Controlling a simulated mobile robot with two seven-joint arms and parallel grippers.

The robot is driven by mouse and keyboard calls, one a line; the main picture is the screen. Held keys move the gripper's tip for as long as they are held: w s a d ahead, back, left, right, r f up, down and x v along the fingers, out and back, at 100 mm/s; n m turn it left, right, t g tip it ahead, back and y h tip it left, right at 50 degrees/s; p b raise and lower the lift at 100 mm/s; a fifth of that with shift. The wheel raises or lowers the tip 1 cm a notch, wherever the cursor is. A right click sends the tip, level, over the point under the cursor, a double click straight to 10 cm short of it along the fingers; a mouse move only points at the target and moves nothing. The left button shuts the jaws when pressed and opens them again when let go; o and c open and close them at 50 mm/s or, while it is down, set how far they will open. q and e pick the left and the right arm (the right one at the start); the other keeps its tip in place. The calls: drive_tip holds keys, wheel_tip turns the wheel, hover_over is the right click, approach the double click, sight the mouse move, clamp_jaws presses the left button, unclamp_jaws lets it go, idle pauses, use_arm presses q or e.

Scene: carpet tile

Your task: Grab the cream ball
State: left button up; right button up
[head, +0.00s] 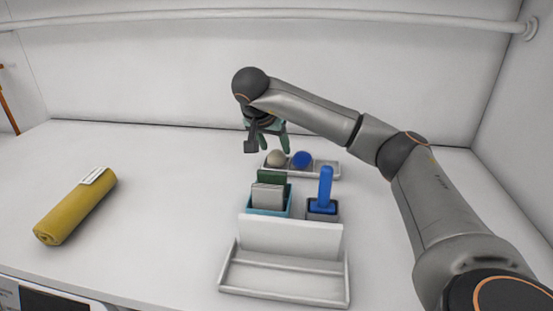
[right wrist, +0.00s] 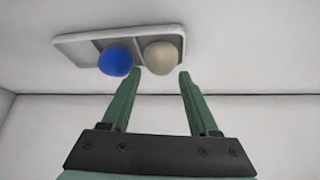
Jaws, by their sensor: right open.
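The cream ball (head: 276,158) sits in the left part of a shallow light tray (head: 326,171) at the back of the table, beside a blue ball (head: 301,159). In the right wrist view the cream ball (right wrist: 163,57) lies just beyond the fingertips, to the right of the blue ball (right wrist: 115,61). My right gripper (head: 267,150) has green fingers and is above and close to the tray's left end. In the right wrist view this gripper (right wrist: 159,75) is open, with nothing between its fingers. My left gripper is not in view.
In front of the tray stand a teal box (head: 282,211) with upright grey and green pieces and a dark holder with a blue-handled tool (head: 325,190). A white stepped stand (head: 284,276) is nearer. A yellow roll (head: 75,207) lies left. The table between is clear.

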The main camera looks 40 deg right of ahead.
sight(276, 152)
drive_tip(key=x, duration=0.3)
drive_tip(key=shift+f, duration=0.25)
clamp_jaws()
drive_tip(key=shift+r, duration=0.15)
